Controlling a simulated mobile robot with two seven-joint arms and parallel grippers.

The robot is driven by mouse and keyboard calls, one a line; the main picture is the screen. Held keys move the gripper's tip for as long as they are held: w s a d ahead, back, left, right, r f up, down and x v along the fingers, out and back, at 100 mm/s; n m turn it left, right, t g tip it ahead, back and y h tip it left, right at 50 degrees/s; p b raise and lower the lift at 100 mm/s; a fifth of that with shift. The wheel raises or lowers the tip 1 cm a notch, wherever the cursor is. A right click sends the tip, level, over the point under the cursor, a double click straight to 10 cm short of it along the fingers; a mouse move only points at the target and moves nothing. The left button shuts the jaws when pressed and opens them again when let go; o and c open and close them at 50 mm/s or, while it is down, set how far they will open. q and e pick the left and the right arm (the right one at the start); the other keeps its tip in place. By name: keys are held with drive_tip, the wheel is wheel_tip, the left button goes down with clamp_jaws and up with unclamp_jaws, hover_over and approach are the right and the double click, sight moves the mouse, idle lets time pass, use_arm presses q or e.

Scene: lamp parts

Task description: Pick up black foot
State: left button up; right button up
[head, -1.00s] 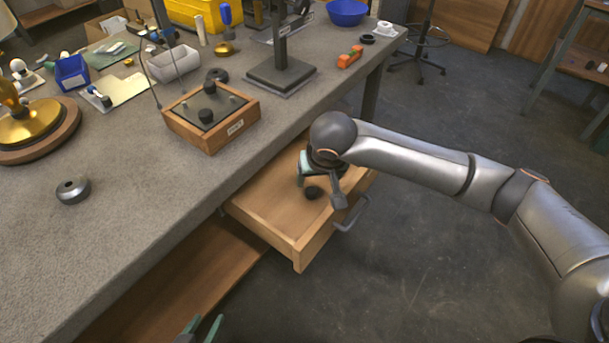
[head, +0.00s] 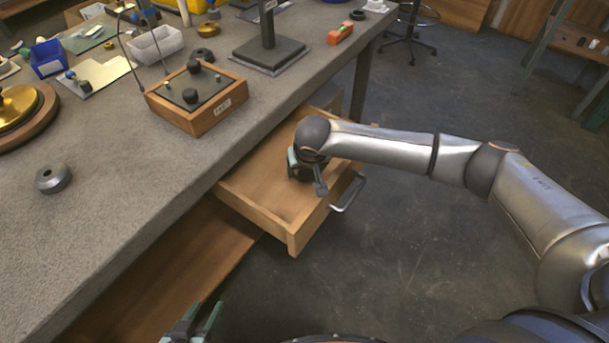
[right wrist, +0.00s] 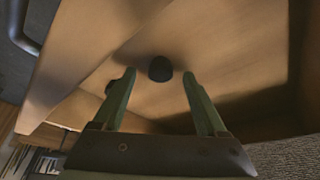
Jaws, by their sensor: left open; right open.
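The black foot (right wrist: 160,68) is a small dark round piece on the wooden floor of the open drawer (head: 262,207). In the right wrist view it lies between the tips of my open right gripper (right wrist: 159,75) or just past them, with a gap on each side. I cannot tell the height above it. In the head view my right gripper (head: 304,168) is over the drawer and hides the foot. My left gripper (head: 196,325) is open and empty at the bottom edge, away from the drawer.
The drawer's walls and metal handle (head: 349,192) are close to my right gripper. On the bench stand a wooden box (head: 205,118) with dark knobs, a grey ring-like part (head: 53,179) and a black stand base (head: 268,54). The bench front is bare.

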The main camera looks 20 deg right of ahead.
drive_tip(key=shift+w+f, duration=0.2)
drive_tip(key=shift+f, duration=0.3)
clamp_jaws()
